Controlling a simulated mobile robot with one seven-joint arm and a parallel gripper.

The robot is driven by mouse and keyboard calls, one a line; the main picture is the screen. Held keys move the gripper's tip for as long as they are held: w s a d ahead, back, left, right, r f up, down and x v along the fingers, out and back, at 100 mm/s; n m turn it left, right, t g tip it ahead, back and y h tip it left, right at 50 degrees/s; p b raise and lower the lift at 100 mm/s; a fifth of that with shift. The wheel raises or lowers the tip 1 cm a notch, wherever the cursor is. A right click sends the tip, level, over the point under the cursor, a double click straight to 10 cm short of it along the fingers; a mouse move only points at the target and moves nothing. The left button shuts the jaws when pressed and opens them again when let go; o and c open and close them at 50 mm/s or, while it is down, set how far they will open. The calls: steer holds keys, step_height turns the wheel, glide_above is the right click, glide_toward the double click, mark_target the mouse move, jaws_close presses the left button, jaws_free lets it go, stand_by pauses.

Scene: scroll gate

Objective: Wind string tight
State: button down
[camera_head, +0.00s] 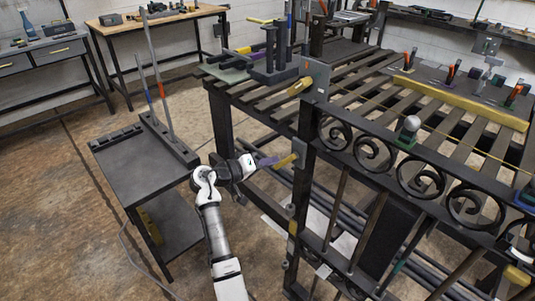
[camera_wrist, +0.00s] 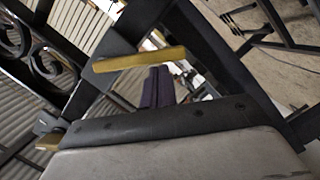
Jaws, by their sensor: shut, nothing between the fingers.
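My gripper (camera_head: 267,162) is shut and empty, with purple fingers beside the gate's left post. A yellow handle (camera_head: 286,160) on a grey plate (camera_head: 299,152) is just past the fingertips. In the wrist view the shut fingers (camera_wrist: 159,76) point up at the yellow handle (camera_wrist: 140,58), which crosses beyond their tips; I cannot tell whether they touch. The dark scrollwork gate (camera_head: 390,172) lies right of the arm. Another grey plate (camera_head: 316,78) with a yellow block (camera_head: 299,87) sits at the post's top. A thin yellow line seems to run along the gate; its ends are unclear.
A slatted bench (camera_head: 360,92) stands behind the gate, with clamps and a long yellow bar (camera_head: 460,104). A dark side table (camera_head: 135,168) with upright rods is close left of my arm. Open floor (camera_head: 60,170) lies farther left.

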steer(key=shift+s+d+f+n+h+p, duration=0.2)
steer(key=shift+s+d+f+n+p, duration=0.15)
steer(key=shift+n, duration=0.25)
steer(key=shift+s+d+f+n+h+p, duration=0.1)
steer(key=shift+d+f+n+h, duration=0.1)
steer(key=shift+f+n, duration=0.3)
steer(key=shift+s+d+f+n+h, duration=0.2)
steer(key=shift+s+d+f+n, duration=0.2)
steer(key=shift+n, duration=0.35)
steer(key=shift+s+d+f+n+h, duration=0.25)
steer(key=shift+s+d+n, duration=0.25)
steer(key=shift+n, duration=0.25)
